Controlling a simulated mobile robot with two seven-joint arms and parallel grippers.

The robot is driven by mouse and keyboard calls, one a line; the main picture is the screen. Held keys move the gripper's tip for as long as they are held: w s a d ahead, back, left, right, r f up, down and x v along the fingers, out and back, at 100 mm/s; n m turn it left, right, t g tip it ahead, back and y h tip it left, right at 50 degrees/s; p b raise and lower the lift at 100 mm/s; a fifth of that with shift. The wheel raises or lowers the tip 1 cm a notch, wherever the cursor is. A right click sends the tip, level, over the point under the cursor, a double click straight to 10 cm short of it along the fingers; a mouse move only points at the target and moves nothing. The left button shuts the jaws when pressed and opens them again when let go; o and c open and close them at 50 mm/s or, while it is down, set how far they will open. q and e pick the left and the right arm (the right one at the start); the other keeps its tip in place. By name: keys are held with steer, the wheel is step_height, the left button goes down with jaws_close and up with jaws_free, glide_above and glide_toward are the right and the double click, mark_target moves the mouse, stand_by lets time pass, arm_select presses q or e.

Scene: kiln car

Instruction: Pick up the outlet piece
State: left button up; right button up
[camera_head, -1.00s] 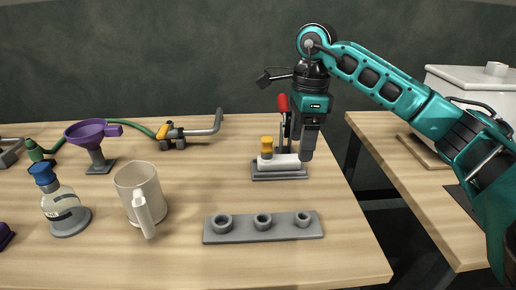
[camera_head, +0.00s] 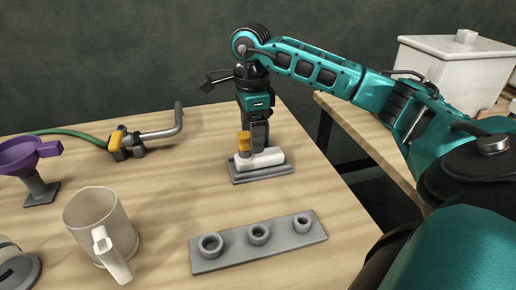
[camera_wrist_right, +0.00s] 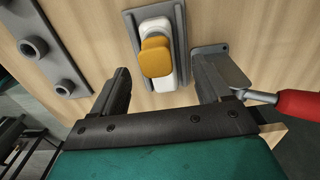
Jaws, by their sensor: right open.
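The likely outlet piece (camera_head: 266,158) is a white rounded piece with a yellow cap (camera_head: 244,143), lying on a grey base (camera_head: 262,176) near the right of the table. In the right wrist view the white piece (camera_wrist_right: 162,82) and its yellow cap (camera_wrist_right: 156,57) show between my fingers. My right gripper (camera_head: 257,142) points down just behind the piece in the head view. In the wrist view the right gripper (camera_wrist_right: 161,70) is open, with one finger on each side and a visible gap to the piece. My left gripper is out of view.
A grey three-socket strip (camera_head: 258,243) lies in front. A mug (camera_head: 94,218), purple funnel (camera_head: 20,155) and yellow-valved pipe (camera_head: 145,137) stand left. A red-handled clamp (camera_wrist_right: 295,103) sits close by my right finger. A white box (camera_head: 450,70) is on the right table.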

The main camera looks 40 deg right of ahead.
mark_target(259, 155)
steer(key=f, duration=0.2)
steer(key=f+b, duration=0.1)
steer(key=f, duration=0.2)
steer(key=shift+s+d+f, duration=0.15)
steer(key=shift+d+f, duration=0.05)
steer(key=shift+f, duration=0.1)
steer(key=shift+c, duration=0.2)
steer(key=c, duration=1.1)
steer(key=shift+r, duration=0.1)
steer(key=shift+r, duration=0.1)
